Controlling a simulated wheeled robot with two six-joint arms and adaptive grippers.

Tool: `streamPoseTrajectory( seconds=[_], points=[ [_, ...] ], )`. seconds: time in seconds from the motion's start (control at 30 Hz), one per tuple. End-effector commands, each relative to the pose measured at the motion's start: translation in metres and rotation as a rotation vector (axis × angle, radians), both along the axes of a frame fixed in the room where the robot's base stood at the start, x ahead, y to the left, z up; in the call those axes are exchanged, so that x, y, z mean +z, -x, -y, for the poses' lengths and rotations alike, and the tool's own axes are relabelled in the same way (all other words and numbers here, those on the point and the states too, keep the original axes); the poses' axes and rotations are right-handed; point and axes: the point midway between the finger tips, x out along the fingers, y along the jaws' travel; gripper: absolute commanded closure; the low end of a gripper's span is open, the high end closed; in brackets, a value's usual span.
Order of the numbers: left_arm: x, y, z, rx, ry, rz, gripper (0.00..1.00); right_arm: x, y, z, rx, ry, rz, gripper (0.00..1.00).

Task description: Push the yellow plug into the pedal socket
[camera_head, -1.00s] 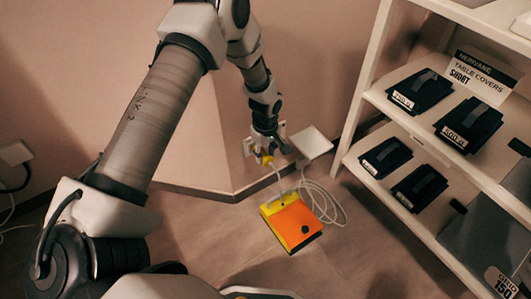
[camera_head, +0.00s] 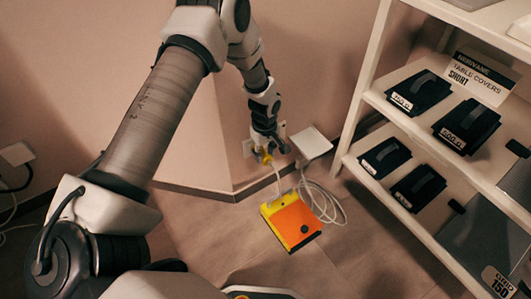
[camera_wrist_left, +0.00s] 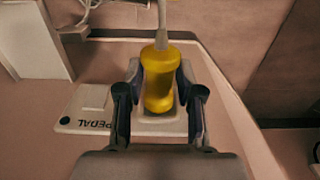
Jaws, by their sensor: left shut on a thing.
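My left gripper (camera_wrist_left: 159,98) is shut on the yellow plug (camera_wrist_left: 158,75), one finger on each side of it. The plug also shows below the gripper in the head view (camera_head: 266,158), low by the wall. In the left wrist view the plug is in front of the pedal socket (camera_wrist_left: 158,125), in a pale wall plate (camera_wrist_left: 72,122) marked "PEDAL". The plug and fingers hide most of the socket, and I cannot tell how far in the plug is. A pale cable (camera_wrist_left: 161,25) runs from the plug. My right gripper is not in view.
An orange and yellow pedal (camera_head: 285,212) lies on the floor below, beside loops of white cable (camera_head: 328,205). A white box (camera_head: 311,142) is on the wall just right of the gripper. A shelf unit (camera_head: 362,90) with black packs stands at the right.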

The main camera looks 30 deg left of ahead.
Motion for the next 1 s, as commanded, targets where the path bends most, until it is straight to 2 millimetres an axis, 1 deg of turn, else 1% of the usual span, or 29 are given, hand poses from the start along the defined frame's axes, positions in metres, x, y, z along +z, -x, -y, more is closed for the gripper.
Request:
streamPoseTrajectory(
  seconds=[0.33,0.37,0.4,0.43,0.77,0.87,0.97,1.0],
  points=[
    [0.000,-0.003,-0.007,0.001,0.000,0.000,0.99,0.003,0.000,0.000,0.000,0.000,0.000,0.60],
    [0.000,-0.003,-0.006,0.001,0.000,0.000,0.53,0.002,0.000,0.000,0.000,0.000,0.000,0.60],
    [0.000,-0.003,-0.006,0.000,0.000,0.000,0.39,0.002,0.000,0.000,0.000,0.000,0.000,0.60],
    [0.000,-0.003,-0.006,0.000,0.000,0.000,0.34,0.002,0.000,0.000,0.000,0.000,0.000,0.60],
    [0.002,-0.003,-0.006,0.000,0.000,0.000,0.34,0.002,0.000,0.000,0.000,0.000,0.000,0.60],
    [0.011,-0.003,-0.006,0.000,0.000,0.001,0.34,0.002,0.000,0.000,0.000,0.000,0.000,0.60],
    [0.029,-0.004,-0.006,0.000,0.000,0.003,0.34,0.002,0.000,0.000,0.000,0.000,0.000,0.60],
    [0.038,-0.003,-0.006,0.000,0.000,0.002,0.34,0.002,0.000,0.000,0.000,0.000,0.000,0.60]
  ],
)
